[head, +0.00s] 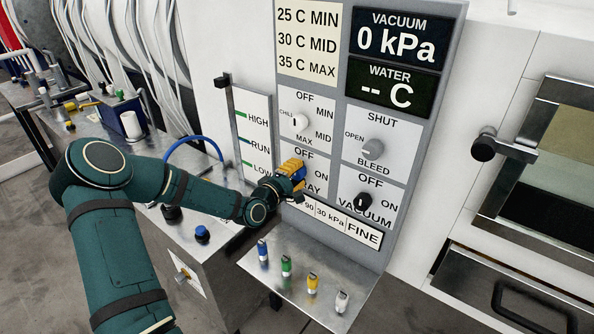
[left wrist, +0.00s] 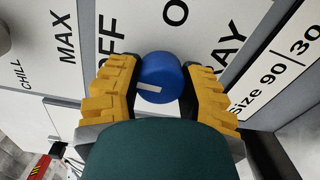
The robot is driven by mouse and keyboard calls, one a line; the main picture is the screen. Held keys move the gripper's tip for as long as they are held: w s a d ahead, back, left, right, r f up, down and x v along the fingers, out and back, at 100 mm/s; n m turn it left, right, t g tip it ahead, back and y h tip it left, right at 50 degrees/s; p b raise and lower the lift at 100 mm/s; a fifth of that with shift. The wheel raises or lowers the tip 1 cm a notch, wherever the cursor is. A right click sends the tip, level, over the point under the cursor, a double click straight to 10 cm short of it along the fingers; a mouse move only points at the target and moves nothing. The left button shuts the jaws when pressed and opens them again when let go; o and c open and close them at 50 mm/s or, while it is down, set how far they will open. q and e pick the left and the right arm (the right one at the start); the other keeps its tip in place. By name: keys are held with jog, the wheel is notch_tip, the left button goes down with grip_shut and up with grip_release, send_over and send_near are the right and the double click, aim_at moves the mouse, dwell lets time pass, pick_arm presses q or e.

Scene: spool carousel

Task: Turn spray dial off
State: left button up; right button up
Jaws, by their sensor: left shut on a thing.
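The spray dial is a blue round knob (left wrist: 160,78) with a white mark on the left side of its face in the left wrist view. OFF and part of ON show on the panel beside it. My left gripper (head: 291,170) has yellow fingers and is shut around the dial, one finger on each side, as the left wrist view (left wrist: 160,88) shows. In the head view the gripper covers most of the dial and part of the SPRAY label. My right gripper is not in view.
On the panel (head: 394,262), a white chill knob (head: 299,121) sits above, a grey bleed knob (head: 373,149) up and right, and a black vacuum knob (head: 363,201) to the right. A shelf (head: 270,282) with small coloured-topped vials (head: 285,266) juts out below.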

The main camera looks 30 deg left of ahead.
pick_arm(q)
jog(key=shift+r+n, duration=0.15)
jog(key=shift+n, duration=0.15)
jog(key=o, duration=1.2)
jog(key=shift+w, duration=0.1)
jog(key=shift+o, duration=0.2)
jog(key=s+a, duration=0.1)
jog(key=s, duration=1.1)
